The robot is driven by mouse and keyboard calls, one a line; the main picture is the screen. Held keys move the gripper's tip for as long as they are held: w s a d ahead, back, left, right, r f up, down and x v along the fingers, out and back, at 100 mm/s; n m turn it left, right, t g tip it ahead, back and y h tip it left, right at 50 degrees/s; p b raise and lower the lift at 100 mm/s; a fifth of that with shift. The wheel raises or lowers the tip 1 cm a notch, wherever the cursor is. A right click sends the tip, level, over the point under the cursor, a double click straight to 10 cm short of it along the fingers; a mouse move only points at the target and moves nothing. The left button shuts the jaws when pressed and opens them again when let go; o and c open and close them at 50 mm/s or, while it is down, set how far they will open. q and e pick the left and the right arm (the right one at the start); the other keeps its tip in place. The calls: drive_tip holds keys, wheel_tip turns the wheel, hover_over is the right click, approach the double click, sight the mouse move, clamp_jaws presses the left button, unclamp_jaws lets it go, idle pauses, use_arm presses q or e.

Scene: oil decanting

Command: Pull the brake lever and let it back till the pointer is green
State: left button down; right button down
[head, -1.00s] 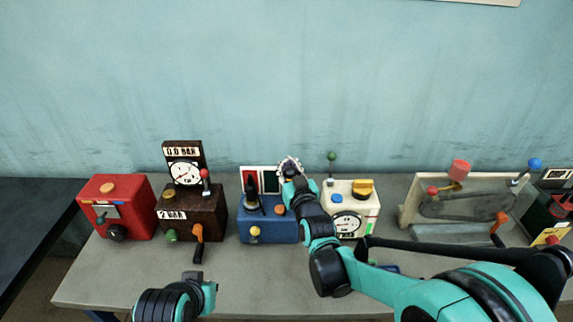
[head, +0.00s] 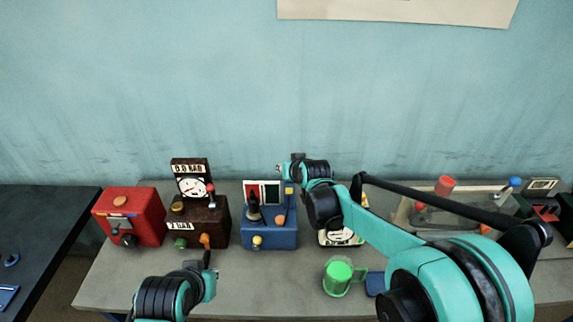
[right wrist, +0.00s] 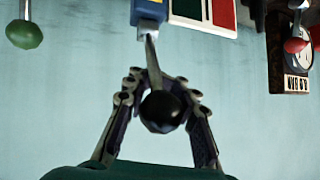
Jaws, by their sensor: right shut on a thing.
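The blue box (head: 270,236) stands on the bench with a panel (head: 272,192) of red and green fields on top. In the right wrist view, the brake lever is a metal rod with a black ball knob (right wrist: 162,111), coming out of the blue box (right wrist: 150,10). My right gripper (right wrist: 160,88) has its fingers on both sides of the knob and is shut on it. In the head view my right gripper (head: 283,170) is at the panel's upper right. I cannot make out the pointer. My left gripper (head: 211,282) is low at the front left, away from the box; its fingers are unclear.
A brown gauge box (head: 213,225) and a red box (head: 128,217) stand to the left. A green mug (head: 338,276) stands at the front right. Bare bench lies in front of the blue box.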

drive_tip(key=shift+w+r, duration=0.2)
drive_tip(key=shift+w, duration=0.3)
idle(0.3)
drive_tip(key=c, duration=1.4)
unclamp_jaws()
drive_tip(key=shift+a, duration=0.1)
drive_tip(key=shift+c, duration=0.2)
drive_tip(key=shift+o, duration=0.8)
drive_tip(key=shift+w, duration=0.1)
drive_tip(key=v, duration=1.2)
